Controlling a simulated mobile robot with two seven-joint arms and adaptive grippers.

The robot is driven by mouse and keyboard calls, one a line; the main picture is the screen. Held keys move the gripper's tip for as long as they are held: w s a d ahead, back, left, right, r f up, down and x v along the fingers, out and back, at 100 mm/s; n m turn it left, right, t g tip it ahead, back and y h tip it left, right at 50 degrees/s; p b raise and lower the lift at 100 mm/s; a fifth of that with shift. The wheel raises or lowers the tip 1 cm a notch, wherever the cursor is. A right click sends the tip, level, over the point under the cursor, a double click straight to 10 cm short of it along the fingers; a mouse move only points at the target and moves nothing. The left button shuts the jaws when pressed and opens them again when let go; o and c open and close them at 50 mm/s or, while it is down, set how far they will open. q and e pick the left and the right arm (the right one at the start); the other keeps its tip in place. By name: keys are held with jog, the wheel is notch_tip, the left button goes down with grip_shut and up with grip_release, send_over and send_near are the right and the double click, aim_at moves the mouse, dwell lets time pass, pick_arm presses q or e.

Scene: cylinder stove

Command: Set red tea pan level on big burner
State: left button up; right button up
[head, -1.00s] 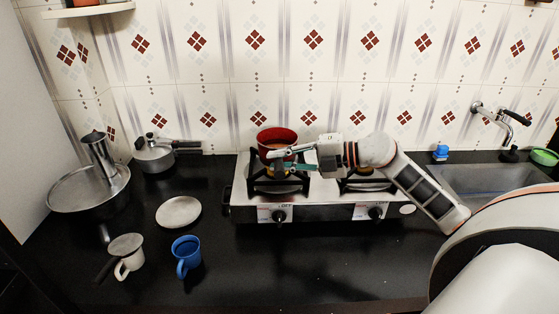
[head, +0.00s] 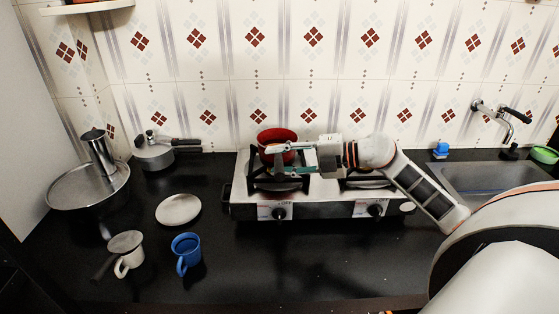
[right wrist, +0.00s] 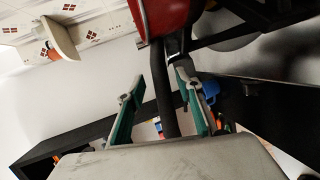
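The red tea pan (head: 277,137) is over the left burner (head: 266,184) of the stove in the head view. Its side and dark handle (right wrist: 163,90) show in the right wrist view. My right gripper (head: 280,158) is in front of the pan. In the right wrist view, the fingers of this gripper (right wrist: 161,72) are apart, one on each side of the handle, with a clear gap on the left. The gripper hides part of the pan's front and base, so I cannot tell whether the pan rests fully level. My left gripper is out of view.
The right burner (head: 370,183) is partly behind my right arm. A large steel pan (head: 75,198), a grey pot (head: 153,156), a plate (head: 178,209), a white mug (head: 128,262) and a blue mug (head: 186,255) stand left. A sink (head: 490,182) is at the right.

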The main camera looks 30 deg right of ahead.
jog(key=shift+f, duration=0.15)
jog(key=shift+s+d, duration=0.15)
jog(key=shift+d, duration=0.05)
jog(key=v, duration=1.1)
jog(key=shift+s+d+r, duration=0.15)
jog(key=shift+s+r, duration=0.05)
jog(key=shift+r, duration=0.1)
